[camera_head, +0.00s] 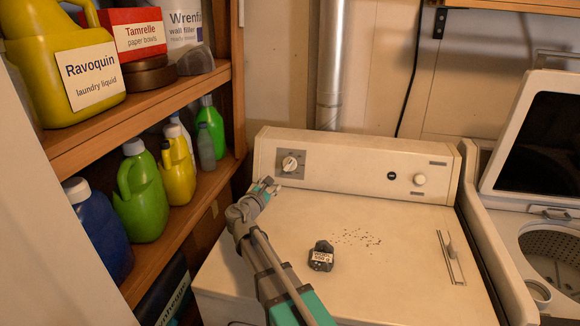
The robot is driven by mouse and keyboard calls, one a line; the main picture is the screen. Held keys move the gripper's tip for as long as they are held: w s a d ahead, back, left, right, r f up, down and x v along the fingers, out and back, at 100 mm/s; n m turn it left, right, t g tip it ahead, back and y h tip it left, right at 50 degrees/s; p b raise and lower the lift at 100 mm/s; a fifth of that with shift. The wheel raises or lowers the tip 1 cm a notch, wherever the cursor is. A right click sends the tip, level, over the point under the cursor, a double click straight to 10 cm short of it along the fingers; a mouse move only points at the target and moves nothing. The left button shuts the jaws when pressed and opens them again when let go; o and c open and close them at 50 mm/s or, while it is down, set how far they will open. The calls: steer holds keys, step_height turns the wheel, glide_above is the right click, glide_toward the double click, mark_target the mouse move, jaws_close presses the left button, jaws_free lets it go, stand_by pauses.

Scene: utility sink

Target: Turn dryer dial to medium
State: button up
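The dryer (390,285) is a cream machine with an upright control panel (340,165) along its back. The dial (290,163) is a pale round knob on a grey square plate at the panel's left; its setting marks are too small to read. My gripper (268,184) is just below and left of the dial, near the panel's foot. It looks apart from the dial. Its fingers are small and dark here, and I cannot tell whether they are open or shut.
A second pale knob (419,179) is at the panel's right. A small dark labelled object (321,257) and scattered specks (357,238) lie on the dryer top. Wooden shelves (150,103) with bottles stand close on the left. An open washer (550,240) is at right.

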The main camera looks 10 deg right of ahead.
mark_target(289, 165)
steer(key=x, duration=1.3)
steer(key=shift+w+d, duration=0.2)
steer(key=shift+c, duration=0.3)
jaws_close()
steer(key=shift+s+d, duration=0.1)
steer(key=shift+d, duration=0.05)
